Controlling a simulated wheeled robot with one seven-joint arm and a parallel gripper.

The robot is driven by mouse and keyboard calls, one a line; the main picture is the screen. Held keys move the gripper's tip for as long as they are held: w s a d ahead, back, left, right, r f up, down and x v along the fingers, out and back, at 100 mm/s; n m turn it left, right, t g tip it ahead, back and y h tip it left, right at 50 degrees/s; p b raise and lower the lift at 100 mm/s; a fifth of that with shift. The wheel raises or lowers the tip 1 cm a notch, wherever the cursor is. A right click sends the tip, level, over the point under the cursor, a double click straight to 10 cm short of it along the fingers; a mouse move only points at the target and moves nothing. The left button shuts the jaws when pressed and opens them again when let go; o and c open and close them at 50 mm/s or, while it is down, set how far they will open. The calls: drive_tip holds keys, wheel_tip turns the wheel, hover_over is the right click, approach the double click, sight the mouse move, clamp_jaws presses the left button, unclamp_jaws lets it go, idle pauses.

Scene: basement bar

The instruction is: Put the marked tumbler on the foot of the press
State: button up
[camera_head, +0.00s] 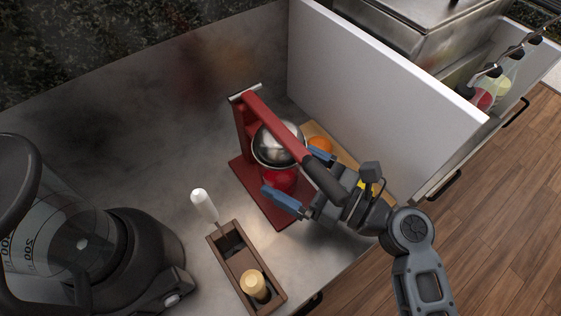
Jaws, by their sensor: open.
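The press has a red frame, a red lever (270,122) with a black handle (325,182), and a silver dome (278,145). Its foot is a flat red plate (250,187) on the counter. A small round red thing (280,180) is below the dome, over the foot; I cannot tell whether it is the tumbler or part of the press. The lever handle partly covers the gripper. I see no clear mark on any tumbler.
An orange (320,146) lies on a wooden board (349,167) behind my gripper. A white partition (380,90) stands to the right. A wooden caddy (240,262) with tools and a large blender (90,250) are at the left.

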drive_tip(key=v, duration=0.9)
drive_tip(key=shift+s+d+p, duration=0.1)
drive_tip(key=shift+p, duration=0.2)
drive_tip(key=shift+c, duration=0.2)
idle(0.6)
